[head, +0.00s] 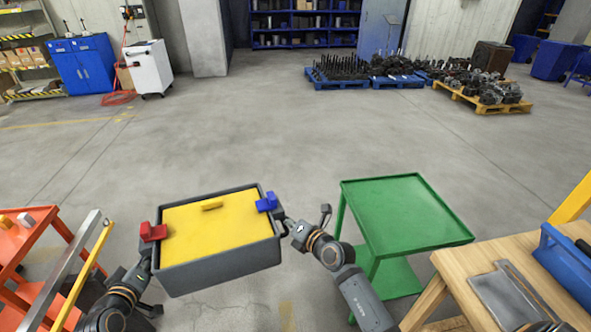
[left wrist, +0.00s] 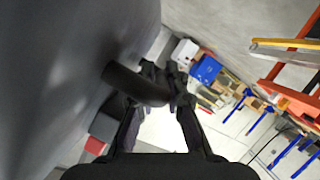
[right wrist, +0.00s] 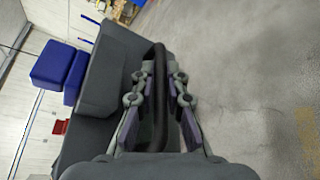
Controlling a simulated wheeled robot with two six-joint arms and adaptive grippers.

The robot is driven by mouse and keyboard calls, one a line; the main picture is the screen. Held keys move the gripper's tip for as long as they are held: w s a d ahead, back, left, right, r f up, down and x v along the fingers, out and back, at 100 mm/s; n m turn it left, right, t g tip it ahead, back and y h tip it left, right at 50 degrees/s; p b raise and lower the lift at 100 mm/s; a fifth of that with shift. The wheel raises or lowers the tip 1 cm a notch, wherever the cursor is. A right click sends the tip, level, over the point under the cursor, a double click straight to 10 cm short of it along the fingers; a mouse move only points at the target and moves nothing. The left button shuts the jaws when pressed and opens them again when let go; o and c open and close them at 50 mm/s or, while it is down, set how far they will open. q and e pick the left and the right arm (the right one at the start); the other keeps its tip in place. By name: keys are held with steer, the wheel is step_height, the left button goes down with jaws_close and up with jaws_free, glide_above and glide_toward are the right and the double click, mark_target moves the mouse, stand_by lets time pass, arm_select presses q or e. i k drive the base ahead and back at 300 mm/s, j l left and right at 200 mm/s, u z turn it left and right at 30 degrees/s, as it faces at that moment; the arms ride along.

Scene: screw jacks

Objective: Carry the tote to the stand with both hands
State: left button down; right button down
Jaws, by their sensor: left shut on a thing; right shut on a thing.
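The tote (head: 222,272) is a dark grey bin with a yellow lid (head: 215,228), a red clip (head: 152,232) at its left and a blue clip (head: 266,202) at its right. It is held off the floor, slightly tilted in the picture. My left gripper (head: 146,262) is shut on the tote's left handle; the dark handle (left wrist: 135,84) shows between its fingers in the left wrist view. My right gripper (head: 286,226) is shut on the right handle, a dark bar (right wrist: 158,95) in the right wrist view. The green stand (head: 405,215) is right of the tote, its top empty.
An orange cart (head: 30,250) with metal rails is close on the left. A wooden bench (head: 480,262) with a blue toolbox (head: 568,262) is right of the stand. Open concrete floor lies ahead. Pallets with dark parts (head: 370,70) are far off.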

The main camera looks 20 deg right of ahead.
mark_target(393, 212)
steer(key=i+z, duration=0.15)
steer(key=i, duration=0.55)
steer(key=i+j+z, duration=0.1)
steer(key=i, duration=0.55)
steer(key=i+z, duration=0.45)
steer(key=i, duration=0.15)
steer(key=i+j+z, duration=0.1)
steer(key=i+z, duration=0.4)
steer(key=i, duration=0.15)
steer(key=i+z, duration=0.15)
steer(key=z, duration=2.05)
